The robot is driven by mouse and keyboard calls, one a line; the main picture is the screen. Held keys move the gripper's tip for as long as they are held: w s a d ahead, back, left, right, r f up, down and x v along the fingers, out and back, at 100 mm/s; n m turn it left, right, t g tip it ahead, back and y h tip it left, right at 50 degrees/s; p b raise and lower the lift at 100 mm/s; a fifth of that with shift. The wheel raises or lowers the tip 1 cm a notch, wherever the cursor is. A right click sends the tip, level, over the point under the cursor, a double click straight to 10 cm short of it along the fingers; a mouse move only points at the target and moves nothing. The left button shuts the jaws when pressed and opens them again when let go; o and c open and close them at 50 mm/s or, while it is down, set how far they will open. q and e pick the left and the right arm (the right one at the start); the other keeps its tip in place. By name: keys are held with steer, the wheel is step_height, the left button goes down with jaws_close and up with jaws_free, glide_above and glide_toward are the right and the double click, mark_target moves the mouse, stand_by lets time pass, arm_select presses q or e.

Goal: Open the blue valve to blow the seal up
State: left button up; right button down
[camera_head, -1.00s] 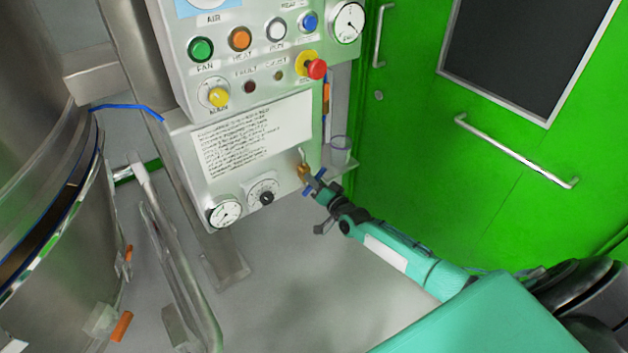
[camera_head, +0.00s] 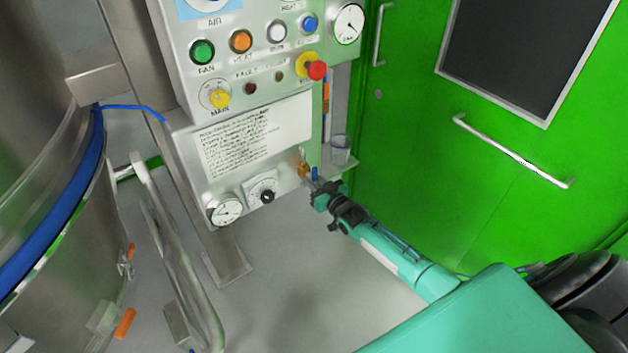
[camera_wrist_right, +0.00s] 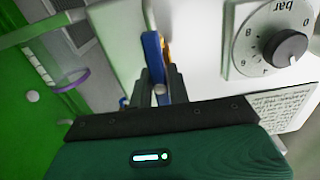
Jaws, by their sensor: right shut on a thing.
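The blue valve is a small blue lever (camera_head: 315,174) on a brass fitting (camera_head: 304,170) at the lower right edge of the steel control panel. In the right wrist view the blue lever (camera_wrist_right: 152,58) stands between the fingers of my right gripper (camera_wrist_right: 160,88). In the head view my right gripper (camera_head: 316,187) is at the valve, shut on the lever. The seal (camera_head: 62,215) shows as a wide, bulging blue band around the steel vessel at the left. A thin blue hose (camera_head: 130,107) runs from the vessel towards the panel. My left gripper is not in view.
The control panel (camera_head: 262,185) carries gauges, coloured buttons and a red emergency stop (camera_head: 317,70). A dial (camera_wrist_right: 290,47) sits close to my right gripper. A green door (camera_head: 410,130) with a bar handle stands at the right. A steel rail (camera_head: 180,255) stands beside the vessel.

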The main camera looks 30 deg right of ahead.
steer(key=shift+f+n, duration=0.1)
steer(key=shift+n, duration=0.2)
stand_by(0.4)
steer(key=c, duration=1.4)
jaws_free()
steer(key=shift+o, duration=0.4)
steer(key=s+d, duration=0.2)
steer(key=s, duration=1.1)
steer(key=shift+s, duration=0.4)
